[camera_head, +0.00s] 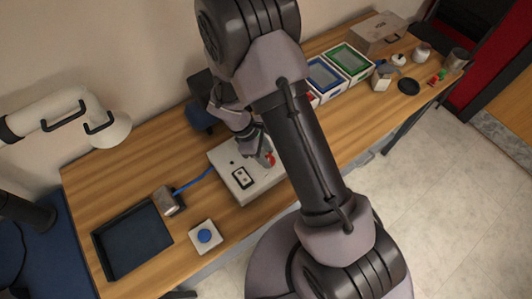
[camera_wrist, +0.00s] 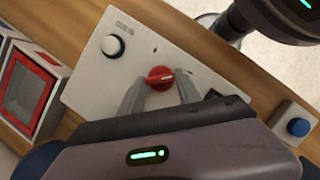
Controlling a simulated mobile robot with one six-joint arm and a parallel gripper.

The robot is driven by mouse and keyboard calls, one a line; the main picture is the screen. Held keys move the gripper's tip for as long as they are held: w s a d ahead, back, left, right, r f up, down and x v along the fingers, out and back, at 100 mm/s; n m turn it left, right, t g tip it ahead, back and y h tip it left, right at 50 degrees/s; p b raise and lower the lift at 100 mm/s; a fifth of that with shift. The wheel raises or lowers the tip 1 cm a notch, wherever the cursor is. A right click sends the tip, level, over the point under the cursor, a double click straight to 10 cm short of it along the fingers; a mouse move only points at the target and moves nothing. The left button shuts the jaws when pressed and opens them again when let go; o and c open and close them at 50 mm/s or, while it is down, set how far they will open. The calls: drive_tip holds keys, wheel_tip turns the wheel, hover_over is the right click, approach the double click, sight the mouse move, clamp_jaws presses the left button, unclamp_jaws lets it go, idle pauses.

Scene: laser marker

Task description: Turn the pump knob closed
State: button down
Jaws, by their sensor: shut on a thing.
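The pump knob (camera_wrist: 160,77) is a round red knob with a pale pointer line, on the top face of a pale control box (camera_wrist: 85,74). My gripper (camera_wrist: 158,88) reaches down over the box, with one grey finger on each side of the knob, shut on it. In the head view the red knob (camera_head: 270,158) shows only partly beside my gripper (camera_head: 262,156), and my arm hides the right part of the box (camera_head: 238,190).
A blue button (camera_head: 204,235) on a white base and a dark tray (camera_head: 132,243) stand to the left. Blue and green bins (camera_head: 348,62) stand at the back right.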

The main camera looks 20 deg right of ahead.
drive_tip(key=c, duration=0.8)
unclamp_jaws()
drive_tip(key=shift+c, duration=0.2)
drive_tip(key=p+v, duration=0.3)
drive_tip(key=v, duration=1.4)
drive_tip(key=shift+r+p, duration=0.2)
drive_tip(key=shift+p, duration=0.2)
drive_tip(key=shift+a, duration=0.1)
